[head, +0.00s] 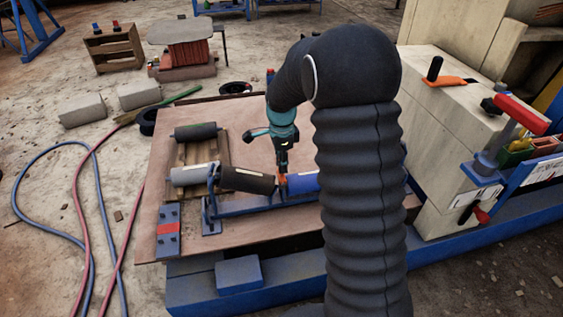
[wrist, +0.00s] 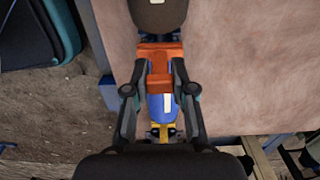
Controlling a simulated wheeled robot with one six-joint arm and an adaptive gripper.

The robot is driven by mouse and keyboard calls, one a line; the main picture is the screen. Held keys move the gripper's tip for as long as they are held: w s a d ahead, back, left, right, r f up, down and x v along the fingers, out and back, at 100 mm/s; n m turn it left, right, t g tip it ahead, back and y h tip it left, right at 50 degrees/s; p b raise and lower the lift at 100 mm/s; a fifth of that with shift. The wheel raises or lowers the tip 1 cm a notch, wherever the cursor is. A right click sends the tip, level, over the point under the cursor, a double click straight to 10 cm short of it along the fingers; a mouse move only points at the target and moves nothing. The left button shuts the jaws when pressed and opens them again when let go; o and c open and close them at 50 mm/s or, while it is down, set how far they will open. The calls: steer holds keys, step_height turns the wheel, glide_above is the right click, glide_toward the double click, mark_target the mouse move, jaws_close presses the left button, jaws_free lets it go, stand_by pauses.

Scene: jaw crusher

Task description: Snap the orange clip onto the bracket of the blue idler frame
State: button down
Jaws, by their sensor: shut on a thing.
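My gripper (head: 282,168) points down over the middle of the blue idler frame (head: 238,208), between the dark roller (head: 248,181) and the blue roller (head: 303,183). The orange clip (head: 281,180) is at its fingertips. In the wrist view my gripper (wrist: 159,70) has a finger on each side of the orange clip (wrist: 160,53) and is shut on it. The clip lies across the gap between the dark roller (wrist: 158,14) and the blue roller (wrist: 160,104). The bracket is hidden under the clip, so I cannot tell whether the clip is seated on it.
The frame lies on a brown board (head: 255,147). A pallet with loose rollers (head: 195,131) is behind it, and a blue plate with a red band (head: 168,231) is at front left. A pale machine block (head: 440,130) stands close on the right. Hoses (head: 78,190) lie on the left floor.

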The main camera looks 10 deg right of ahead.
steer(key=shift+f+b, duration=0.65)
steer(key=shift+f, duration=0.55)
steer(key=shift+r, duration=0.2)
steer(key=shift+r+p, duration=0.8)
steer(key=shift+r, duration=0.1)
stand_by(0.7)
steer(key=shift+f+b, duration=0.5)
steer(key=shift+f, duration=0.6)
stand_by(0.7)
steer(key=c, duration=0.9)
jaws_free()
steer(key=shift+r, duration=0.1)
step_height(320, 180, up, 12)
steer(key=shift+f, duration=0.1)
